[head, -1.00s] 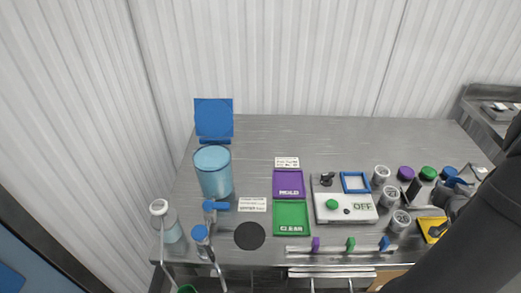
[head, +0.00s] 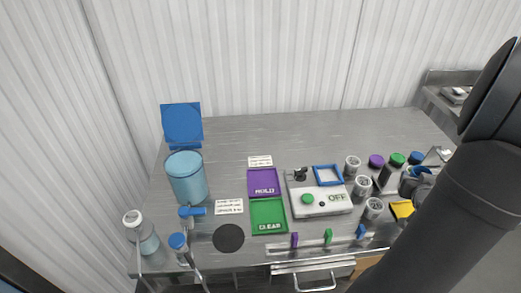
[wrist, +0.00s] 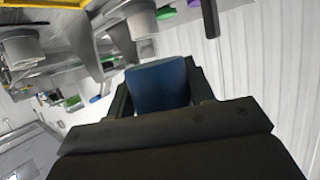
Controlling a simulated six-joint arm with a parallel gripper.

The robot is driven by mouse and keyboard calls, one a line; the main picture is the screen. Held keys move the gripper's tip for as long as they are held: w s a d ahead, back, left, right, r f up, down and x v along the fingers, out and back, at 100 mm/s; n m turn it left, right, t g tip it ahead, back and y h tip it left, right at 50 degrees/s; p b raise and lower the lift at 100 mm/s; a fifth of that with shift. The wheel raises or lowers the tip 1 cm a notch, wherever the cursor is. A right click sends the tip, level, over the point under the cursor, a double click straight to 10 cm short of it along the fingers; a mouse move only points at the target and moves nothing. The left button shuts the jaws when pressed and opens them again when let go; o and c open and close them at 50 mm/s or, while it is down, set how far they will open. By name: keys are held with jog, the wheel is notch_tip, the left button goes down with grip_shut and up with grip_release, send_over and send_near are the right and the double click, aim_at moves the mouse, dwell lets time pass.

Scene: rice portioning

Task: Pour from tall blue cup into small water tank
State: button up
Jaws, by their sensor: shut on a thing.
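My gripper (wrist: 160,100) is shut on the blue cup (wrist: 158,86), which sits between its two fingers in the wrist view. In the head view the cup (head: 421,171) shows only in part at the right end of the table, beside the lidded jars, and my arm hides much of the gripper. A light-blue cylindrical tank (head: 187,180) stands at the table's left side, far from the gripper. A blue tap (head: 193,211) is in front of it. I cannot tell the tank's fill level, or what the cup holds.
Bottles stand at the front left (head: 141,232). A purple tray (head: 263,182), a green tray (head: 268,217) and a device marked OFF (head: 322,201) occupy the middle. White cups (head: 362,185) and lidded jars (head: 376,161) crowd the right.

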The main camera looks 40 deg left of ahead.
jog(key=s+r, duration=0.2)
jog(key=s, duration=0.6)
dwell(0.4)
